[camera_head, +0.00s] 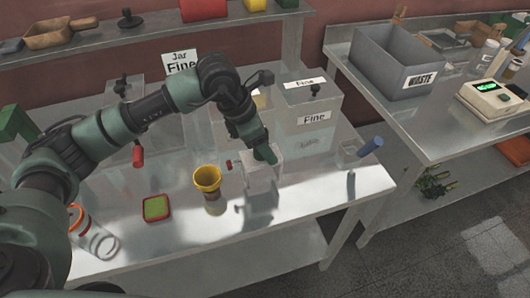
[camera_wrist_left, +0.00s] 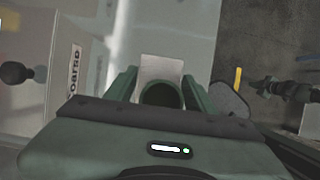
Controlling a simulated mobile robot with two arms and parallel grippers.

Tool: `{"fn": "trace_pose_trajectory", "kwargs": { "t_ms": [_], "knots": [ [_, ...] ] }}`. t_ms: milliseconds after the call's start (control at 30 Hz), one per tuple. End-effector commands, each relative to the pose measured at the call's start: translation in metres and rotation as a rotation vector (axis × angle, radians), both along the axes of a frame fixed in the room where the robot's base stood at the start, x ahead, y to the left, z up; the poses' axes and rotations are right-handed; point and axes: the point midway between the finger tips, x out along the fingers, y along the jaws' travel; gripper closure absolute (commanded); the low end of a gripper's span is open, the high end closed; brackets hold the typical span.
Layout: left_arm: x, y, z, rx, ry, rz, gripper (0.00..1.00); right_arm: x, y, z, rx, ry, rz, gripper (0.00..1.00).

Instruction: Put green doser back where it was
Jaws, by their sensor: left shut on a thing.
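My left gripper (camera_head: 266,156) reaches in from the left and points down over the front right part of the steel table. In the left wrist view, my left gripper (camera_wrist_left: 158,88) is shut on the green doser (camera_wrist_left: 161,95), a dark green round part between its two fingers. A pale, flat-sided piece (camera_wrist_left: 161,67) shows just beyond it, and a pale translucent block (camera_head: 262,177) shows below the gripper in the head view. I cannot tell whether these are part of the doser. My right gripper is not in view.
A clear bin labelled Fine (camera_head: 312,118) stands behind the gripper. A blue cylinder (camera_head: 372,146) leans in a clear holder at right. A yellow cup (camera_head: 208,180) and a red-rimmed green tray (camera_head: 156,208) sit at left. A grey WASTE bin (camera_head: 392,65) is on the other table.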

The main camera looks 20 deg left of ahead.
Motion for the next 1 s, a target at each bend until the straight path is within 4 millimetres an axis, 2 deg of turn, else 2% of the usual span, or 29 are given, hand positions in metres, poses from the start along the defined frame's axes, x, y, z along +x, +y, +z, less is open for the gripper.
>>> {"fn": "trace_pose_trajectory", "kwargs": {
  "t_ms": [300, 700, 733, 767, 800, 1000],
  "knots": [
    [0.000, 0.000, -0.039, 0.001, 0.001, 0.001, 0.96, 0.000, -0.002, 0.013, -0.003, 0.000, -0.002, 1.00],
    [0.000, 0.000, -0.046, -0.001, -0.001, 0.001, 0.96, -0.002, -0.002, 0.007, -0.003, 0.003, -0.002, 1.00],
    [0.000, 0.000, -0.045, 0.000, 0.000, 0.001, 0.41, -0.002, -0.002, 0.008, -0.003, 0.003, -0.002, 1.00],
    [0.000, 0.000, -0.044, 0.000, 0.000, 0.001, 0.32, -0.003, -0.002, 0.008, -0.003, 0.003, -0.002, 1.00],
    [0.000, 0.000, -0.044, 0.000, 0.000, 0.001, 0.24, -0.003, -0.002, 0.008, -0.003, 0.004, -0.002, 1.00],
    [0.000, 0.000, -0.044, 0.001, 0.000, 0.001, 0.24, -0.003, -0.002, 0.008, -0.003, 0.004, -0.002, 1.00]
  ]
}}
